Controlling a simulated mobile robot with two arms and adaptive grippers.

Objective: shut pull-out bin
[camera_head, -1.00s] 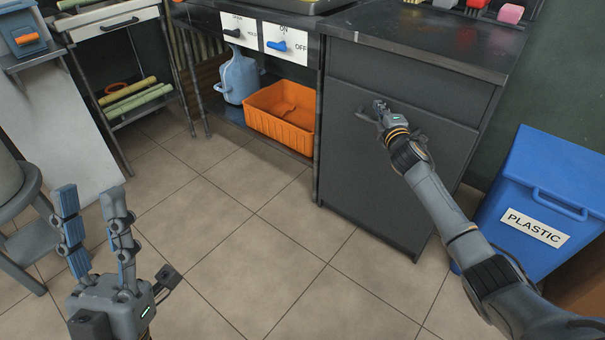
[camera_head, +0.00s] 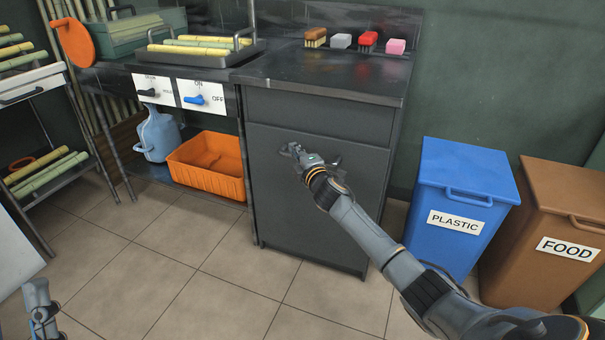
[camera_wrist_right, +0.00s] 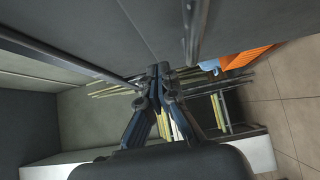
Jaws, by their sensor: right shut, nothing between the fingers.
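The pull-out bin's dark grey front panel (camera_head: 310,215) is in the black counter unit, below a narrow upper panel, and looks about flush with it. My right gripper (camera_head: 290,150) is at the upper part of this front, by its handle, which it largely hides. In the right wrist view my right gripper (camera_wrist_right: 160,72) has its fingertips together with nothing between them, beside a dark bar (camera_wrist_right: 195,30) that looks like the handle. I cannot tell whether it touches. My left gripper (camera_head: 42,310) shows only partly at the lower left edge; its opening cannot be judged.
A blue PLASTIC bin (camera_head: 455,205) and a brown FOOD bin (camera_head: 560,225) stand right of the unit. An orange crate (camera_head: 208,165) and a blue jug (camera_head: 158,135) sit on the low shelf at left. The tiled floor in front is clear.

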